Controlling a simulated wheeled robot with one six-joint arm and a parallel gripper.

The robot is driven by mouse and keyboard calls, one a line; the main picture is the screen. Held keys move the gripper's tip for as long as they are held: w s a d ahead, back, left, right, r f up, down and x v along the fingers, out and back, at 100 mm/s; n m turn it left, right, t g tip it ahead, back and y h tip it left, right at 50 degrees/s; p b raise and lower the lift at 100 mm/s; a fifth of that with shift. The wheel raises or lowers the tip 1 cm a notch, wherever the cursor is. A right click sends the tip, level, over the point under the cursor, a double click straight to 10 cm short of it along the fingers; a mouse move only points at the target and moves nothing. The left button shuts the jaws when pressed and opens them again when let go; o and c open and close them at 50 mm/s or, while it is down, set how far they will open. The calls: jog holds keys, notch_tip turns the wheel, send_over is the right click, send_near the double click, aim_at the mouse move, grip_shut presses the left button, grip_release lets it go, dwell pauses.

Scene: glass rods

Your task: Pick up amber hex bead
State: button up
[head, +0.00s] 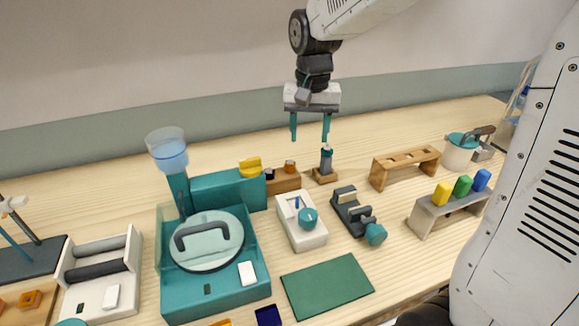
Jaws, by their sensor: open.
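My gripper (310,134) is open and empty, with its two teal fingers pointing down over the back of the table. It is above a small dark and teal upright piece on a wooden base (325,174). Two small orange pieces could be the amber hex bead, and I cannot tell which is. One orange piece (290,166) sits on a wooden block (286,184), below and left of my gripper. The other, a faceted orange piece (30,299), lies on a wooden board at the lower left, far from my gripper.
A teal machine (262,285) with a clear funnel (168,150) stands at centre left. A white box with a teal knob (302,234), a dark clamp-like device (350,208) and a green mat (326,287) are in front. The back strip is mostly clear.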

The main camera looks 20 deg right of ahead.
jog(key=m, duration=0.2)
send_near(290, 161)
jog(key=s+f, duration=0.1)
jog(key=f, duration=0.8)
jog(key=shift+w+a+f, duration=0.1)
jog(key=shift+w+f, duration=0.1)
jog(key=shift+w, duration=0.15)
jog(key=c, duration=1.1)
